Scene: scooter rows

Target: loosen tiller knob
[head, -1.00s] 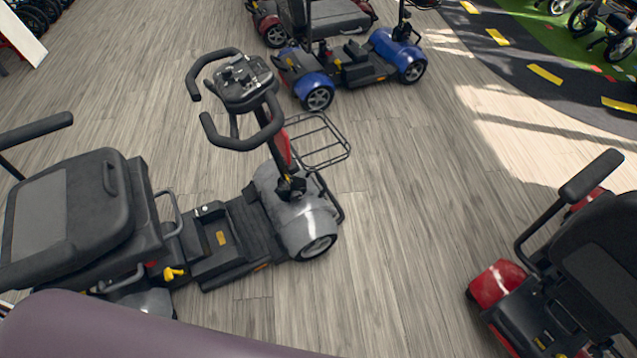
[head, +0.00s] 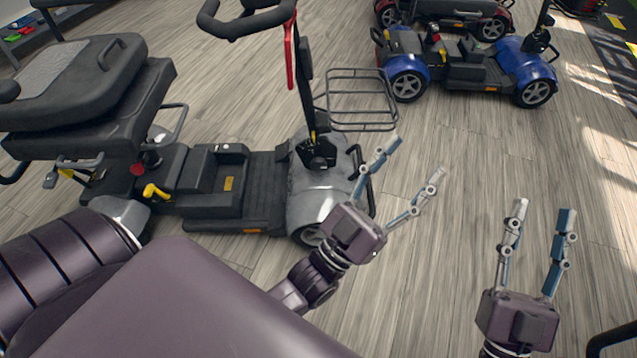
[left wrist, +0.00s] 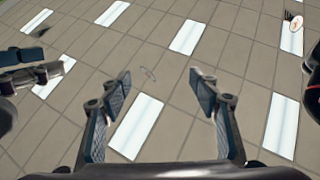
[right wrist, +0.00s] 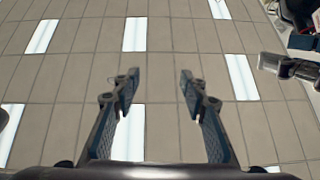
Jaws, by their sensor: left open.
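A dark joint (head: 318,152) sits at the tiller's foot; I cannot clearly make out the knob there. My left gripper (head: 416,158) is open and empty, right of the tiller foot and in front of the wire basket. It also shows open in the left wrist view (left wrist: 160,77). My right gripper (head: 543,209) is open and empty further right, above bare floor. Its spread fingers show in the right wrist view (right wrist: 159,77).
The wire basket (head: 362,127) juts from the tiller. The scooter's seat (head: 80,85) is at the left. A blue scooter (head: 527,72) stands behind at the right, and a red one (head: 468,12) beyond it. Wood floor between them is clear. Both wrist views face a panelled ceiling.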

